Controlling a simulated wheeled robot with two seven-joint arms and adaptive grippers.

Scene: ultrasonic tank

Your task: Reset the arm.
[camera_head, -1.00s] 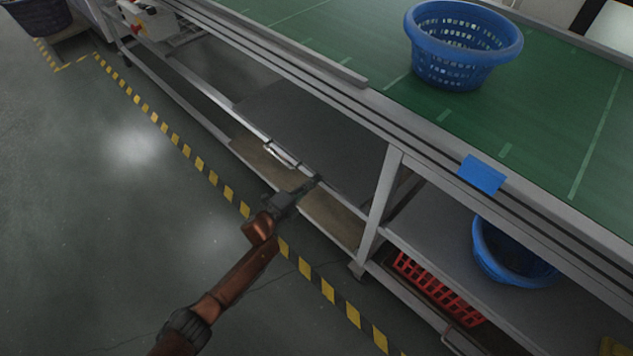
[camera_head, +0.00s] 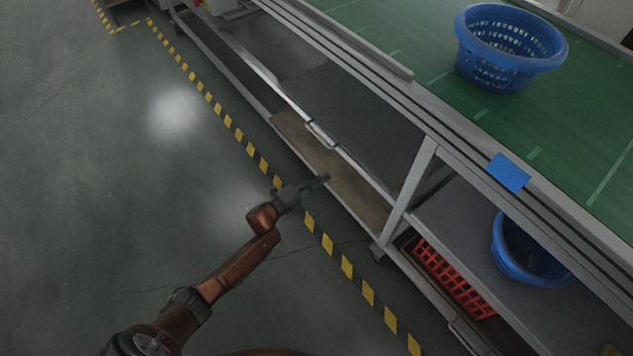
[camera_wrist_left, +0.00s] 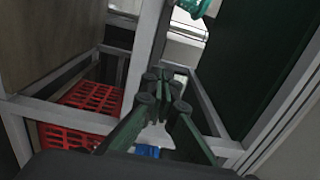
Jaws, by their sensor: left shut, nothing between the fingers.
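My left arm comes in from the bottom left of the head view. My left gripper (camera_head: 318,182) is shut and empty, over the floor's striped line beside the workbench's lower shelf. In the left wrist view its dark green fingers (camera_wrist_left: 166,88) come close together with nothing between them. My right gripper is not in view.
A green-topped workbench (camera_head: 400,45) runs diagonally with a blue basket (camera_head: 497,75) on top. A second blue basket (camera_head: 512,270) and a red crate (camera_head: 452,278) sit on its lower levels. Yellow-black tape (camera_head: 262,167) marks the floor; open floor (camera_head: 100,200) lies left.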

